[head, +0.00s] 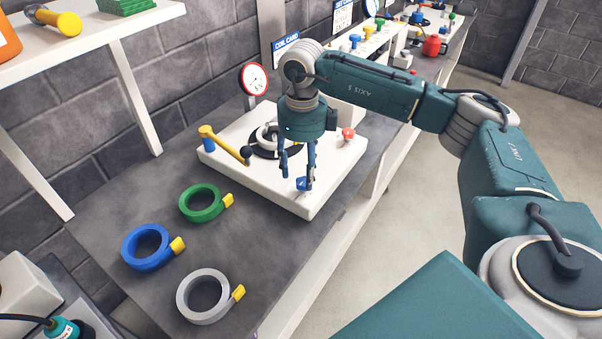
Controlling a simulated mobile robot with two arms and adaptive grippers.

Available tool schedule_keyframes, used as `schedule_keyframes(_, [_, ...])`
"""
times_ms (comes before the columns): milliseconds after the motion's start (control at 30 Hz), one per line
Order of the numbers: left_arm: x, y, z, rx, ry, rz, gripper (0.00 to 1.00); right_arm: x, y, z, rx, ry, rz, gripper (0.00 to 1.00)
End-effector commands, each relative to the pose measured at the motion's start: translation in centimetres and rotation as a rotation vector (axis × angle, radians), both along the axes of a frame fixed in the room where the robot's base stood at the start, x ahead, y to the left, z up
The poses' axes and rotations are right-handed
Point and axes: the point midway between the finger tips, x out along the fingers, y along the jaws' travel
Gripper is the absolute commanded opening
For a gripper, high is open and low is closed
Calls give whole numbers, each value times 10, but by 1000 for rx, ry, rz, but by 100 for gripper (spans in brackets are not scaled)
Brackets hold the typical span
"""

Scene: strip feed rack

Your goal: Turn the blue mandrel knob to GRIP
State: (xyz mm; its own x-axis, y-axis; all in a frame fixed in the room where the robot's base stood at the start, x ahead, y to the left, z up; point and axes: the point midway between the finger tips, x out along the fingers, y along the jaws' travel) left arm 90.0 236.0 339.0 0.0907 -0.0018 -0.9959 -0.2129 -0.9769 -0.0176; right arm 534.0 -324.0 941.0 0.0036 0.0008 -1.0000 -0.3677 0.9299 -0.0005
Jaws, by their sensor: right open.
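The blue mandrel knob (301,184) sits on the top of the white feed unit (315,203), near its front corner. My right gripper (297,174) points down over the unit with its two dark blue fingers apart. The tip of the right-hand finger is right at the knob and partly covers it. I cannot tell whether they touch. The other finger hangs to the left of the knob. The knob's pointer and any GRIP marking are too small to read. My left gripper is not in view.
A yellow crank arm (225,145) with a blue post and a red knob (348,134) are on the same unit. Green (202,203), blue (148,247) and grey (204,296) coils with yellow tabs lie on the bench. A round dial (254,79) stands behind.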

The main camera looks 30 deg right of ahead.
Motion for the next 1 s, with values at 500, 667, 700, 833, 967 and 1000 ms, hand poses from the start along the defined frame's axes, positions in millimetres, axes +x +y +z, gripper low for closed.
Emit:
schedule_keyframes(500, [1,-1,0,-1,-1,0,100,3,2,95,2,-6,2,50])
schedule_keyframes(667, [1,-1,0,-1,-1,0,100,3,2,103,1,-4,3,50])
schedule_keyframes(700, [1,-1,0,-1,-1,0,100,3,2,103,1,-4,3,50])
schedule_keyframes(833, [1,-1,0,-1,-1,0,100,2,2,103,1,-4,3,50])
schedule_keyframes(967, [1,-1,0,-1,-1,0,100,2,2,103,1,-4,2,50])
schedule_keyframes(1000, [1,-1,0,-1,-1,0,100,2,2,103,1,-4,2,50])
